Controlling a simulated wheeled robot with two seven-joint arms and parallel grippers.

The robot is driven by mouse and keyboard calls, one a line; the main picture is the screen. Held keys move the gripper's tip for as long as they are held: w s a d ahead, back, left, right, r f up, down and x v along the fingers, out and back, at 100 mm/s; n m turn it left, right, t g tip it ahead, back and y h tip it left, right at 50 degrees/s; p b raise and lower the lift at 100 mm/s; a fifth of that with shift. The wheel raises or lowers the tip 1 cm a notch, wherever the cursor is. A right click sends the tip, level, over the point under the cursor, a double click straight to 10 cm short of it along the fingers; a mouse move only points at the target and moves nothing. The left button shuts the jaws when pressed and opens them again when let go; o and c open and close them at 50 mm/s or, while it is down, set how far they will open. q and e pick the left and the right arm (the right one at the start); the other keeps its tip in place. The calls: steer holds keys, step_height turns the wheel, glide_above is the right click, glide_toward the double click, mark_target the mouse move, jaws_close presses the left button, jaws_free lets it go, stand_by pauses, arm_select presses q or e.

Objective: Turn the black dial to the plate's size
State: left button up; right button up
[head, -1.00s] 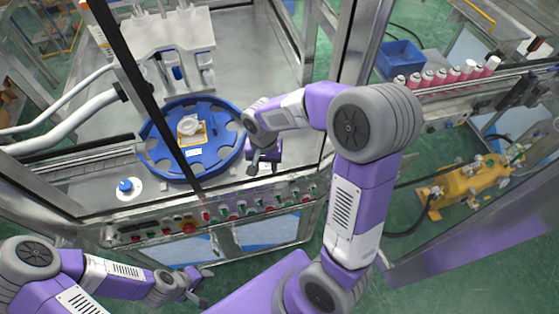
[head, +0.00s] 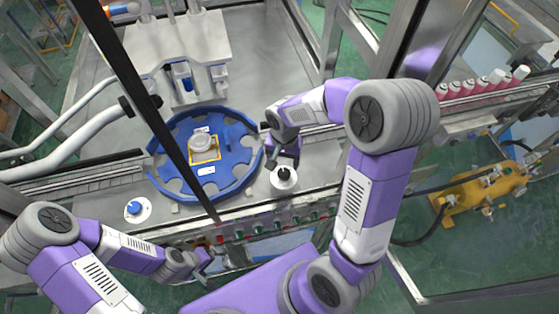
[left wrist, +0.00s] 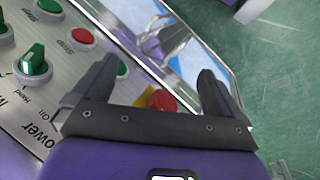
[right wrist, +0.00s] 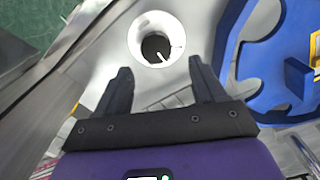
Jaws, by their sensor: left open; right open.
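The black dial (head: 283,174) sits on a round white base at the front right of the machine deck. In the right wrist view the dial (right wrist: 156,45) shows a white pointer mark; any size marks around it are too small to read. My right gripper (right wrist: 160,66) is open and empty, with the dial ahead between its fingertips and apart from them. The blue round plate (head: 240,185) lies left of the dial, with small white labels I cannot read. My left gripper (head: 203,262) is open and empty by the front control panel.
A blue knob (head: 134,208) on a white base stands at the front left. The control panel (head: 270,228) has several green knobs and red buttons; a red button (left wrist: 162,101) shows between my left fingers. A dark frame post (head: 160,115) crosses the view.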

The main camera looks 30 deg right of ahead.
mark_target(284, 172)
steer(key=shift+s+f, duration=0.65)
steer(key=shift+f, duration=0.1)
steer(key=f, duration=0.1)
steer(key=w+f, duration=0.1)
steer(key=f, duration=0.1)
steer(key=shift+f, duration=0.15)
steer(key=shift+s, duration=0.3)
steer(key=shift+w, duration=0.2)
steer(key=shift+c, duration=1.4)
steer(key=c, duration=0.8)
arm_select(q)
steer(key=shift+s+f, duration=0.2)
steer(key=shift+s, duration=0.05)
